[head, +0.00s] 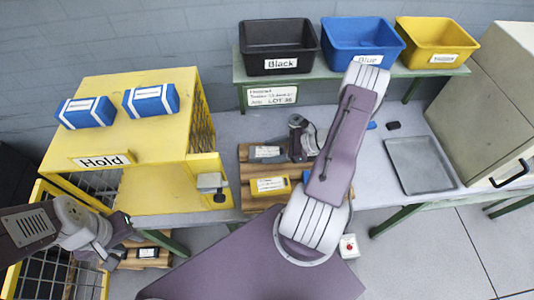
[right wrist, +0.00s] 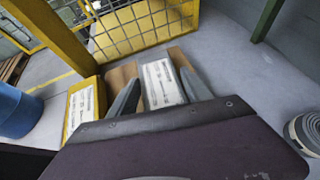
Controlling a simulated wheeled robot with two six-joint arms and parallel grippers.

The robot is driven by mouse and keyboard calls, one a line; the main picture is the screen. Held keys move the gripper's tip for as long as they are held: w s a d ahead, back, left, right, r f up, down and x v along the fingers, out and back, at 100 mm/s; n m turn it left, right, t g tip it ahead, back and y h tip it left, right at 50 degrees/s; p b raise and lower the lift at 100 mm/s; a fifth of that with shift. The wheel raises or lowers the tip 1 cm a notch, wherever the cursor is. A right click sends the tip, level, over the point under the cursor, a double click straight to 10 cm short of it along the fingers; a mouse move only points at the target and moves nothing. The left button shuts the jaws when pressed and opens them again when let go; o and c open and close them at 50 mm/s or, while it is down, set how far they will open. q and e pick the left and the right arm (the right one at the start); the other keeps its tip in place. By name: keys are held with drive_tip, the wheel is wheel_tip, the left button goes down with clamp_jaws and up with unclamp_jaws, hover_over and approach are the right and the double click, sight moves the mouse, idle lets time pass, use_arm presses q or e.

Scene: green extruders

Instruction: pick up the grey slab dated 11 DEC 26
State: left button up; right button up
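A grey slab with a white label (head: 265,152) lies on a wooden board on the bench. It also shows in the right wrist view (right wrist: 163,83); its date is too small to read. My right gripper (head: 305,138) is at the slab's right end in the head view. In the right wrist view its two fingers (right wrist: 160,92) are apart, one to each side of the slab's near part; I cannot tell whether they touch it. A yellow slab (head: 270,186) lies beside the grey one. My left gripper (head: 122,248) is at the lower left, away from both slabs; its fingers are unclear.
Black (head: 278,62), blue (head: 360,50) and yellow (head: 434,58) bins stand on a raised shelf. A yellow Hold cabinet (head: 150,140) with two blue packs on top is left of the board. A grey tray (head: 420,165) lies right of my right arm.

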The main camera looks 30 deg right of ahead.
sight(272, 153)
drive_tip(key=shift+c, duration=0.9)
drive_tip(key=shift+r, duration=0.2)
drive_tip(key=r, duration=0.4)
drive_tip(key=shift+s+d, duration=0.1)
drive_tip(key=shift+s, duration=0.1)
drive_tip(key=s+r, duration=0.2)
drive_tip(key=s, duration=0.1)
drive_tip(key=s+a+r, duration=0.1)
drive_tip(key=s+r, duration=0.1)
drive_tip(key=s, duration=0.2)
drive_tip(key=s+r, duration=0.2)
drive_tip(key=s, duration=0.2)
drive_tip(key=shift+s+a+r, duration=0.1)
drive_tip(key=shift+a+r, duration=0.1)
drive_tip(key=shift+r, duration=0.1)
